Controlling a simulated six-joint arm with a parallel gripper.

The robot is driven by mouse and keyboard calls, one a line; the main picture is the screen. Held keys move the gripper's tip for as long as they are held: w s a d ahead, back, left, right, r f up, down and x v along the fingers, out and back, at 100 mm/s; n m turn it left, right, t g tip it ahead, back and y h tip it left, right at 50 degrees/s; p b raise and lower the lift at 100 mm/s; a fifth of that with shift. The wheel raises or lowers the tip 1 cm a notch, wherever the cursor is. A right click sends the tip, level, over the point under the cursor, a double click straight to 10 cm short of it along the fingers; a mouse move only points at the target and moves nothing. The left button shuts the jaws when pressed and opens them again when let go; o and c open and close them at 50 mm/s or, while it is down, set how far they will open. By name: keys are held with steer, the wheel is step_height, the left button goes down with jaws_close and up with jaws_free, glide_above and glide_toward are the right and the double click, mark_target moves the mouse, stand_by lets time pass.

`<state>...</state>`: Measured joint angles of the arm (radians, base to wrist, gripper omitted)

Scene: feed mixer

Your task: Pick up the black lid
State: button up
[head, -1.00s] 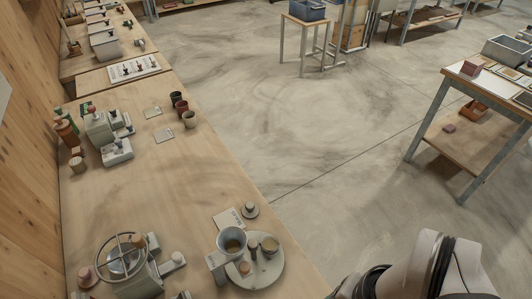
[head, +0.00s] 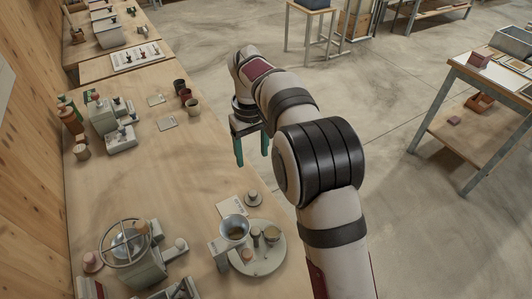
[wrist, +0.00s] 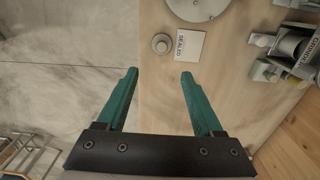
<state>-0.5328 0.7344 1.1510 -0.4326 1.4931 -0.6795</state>
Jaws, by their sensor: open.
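My gripper (head: 252,158) is open and empty, with teal fingers pointing down above the bench's right edge. It also shows in the wrist view (wrist: 159,74). I cannot make out a clearly black lid anywhere.
Several small cups (head: 186,96) stand farther back. The middle of the wooden bench (head: 165,180) is clear.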

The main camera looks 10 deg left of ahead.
mark_target(253, 193)
steer(key=f, duration=1.6)
steer(key=shift+s+a, duration=0.1)
steer(key=shift+a, duration=0.15)
steer(key=shift+r, duration=0.1)
jaws_close()
